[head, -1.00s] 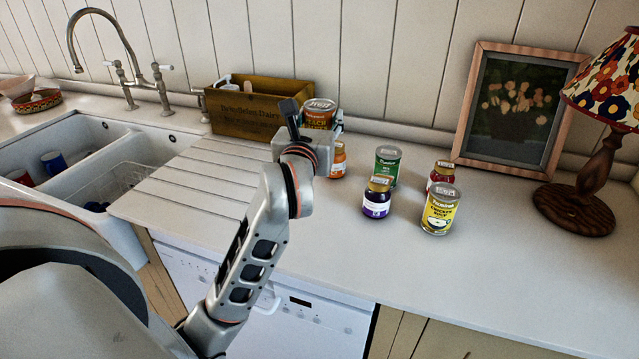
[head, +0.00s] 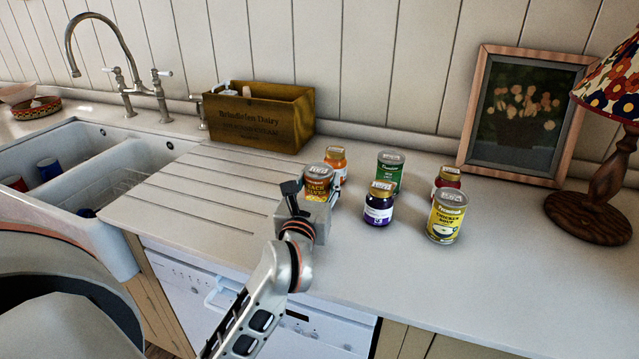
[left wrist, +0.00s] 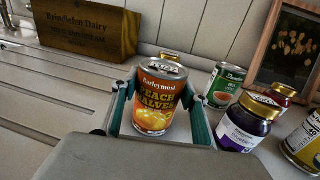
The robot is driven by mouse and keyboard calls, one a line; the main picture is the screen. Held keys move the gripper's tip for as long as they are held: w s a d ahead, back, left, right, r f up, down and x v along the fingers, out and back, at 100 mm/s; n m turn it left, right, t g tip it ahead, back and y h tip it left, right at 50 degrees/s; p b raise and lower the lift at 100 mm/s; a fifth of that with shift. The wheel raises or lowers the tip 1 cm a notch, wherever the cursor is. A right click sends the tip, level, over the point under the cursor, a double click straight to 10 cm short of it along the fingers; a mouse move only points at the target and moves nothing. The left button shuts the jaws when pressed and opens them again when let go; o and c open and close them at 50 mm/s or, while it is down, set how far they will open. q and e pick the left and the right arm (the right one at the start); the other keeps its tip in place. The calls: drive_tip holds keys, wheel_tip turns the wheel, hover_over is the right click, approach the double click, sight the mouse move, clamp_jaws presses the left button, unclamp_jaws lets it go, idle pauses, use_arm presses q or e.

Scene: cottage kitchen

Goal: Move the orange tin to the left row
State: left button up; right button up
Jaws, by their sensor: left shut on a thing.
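The orange tin (head: 318,186), labelled peach halves, stands upright between the fingers of my left gripper (head: 312,200), which is shut on it. The left wrist view shows the tin (left wrist: 158,100) with a finger on each side. It is in front of an orange jar (head: 336,162) and left of a purple jar (head: 379,207). The gripper body hides the tin's base in the head view, so I cannot tell whether it touches the worktop. My right gripper is not in view.
A green tin (head: 390,172) stands behind the purple jar. A yellow tin (head: 446,218) and a red jar (head: 446,179) stand further right. A wooden crate (head: 258,118) is at the back left. The worktop (head: 520,270) is clear at the front right.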

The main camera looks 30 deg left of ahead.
use_arm(q)
drive_tip(key=shift+r, duration=0.2)
drive_tip(key=shift+f, duration=0.1)
drive_tip(key=shift+f, duration=0.15)
drive_tip(key=o, duration=1.3)
drive_tip(key=shift+o, duration=0.4)
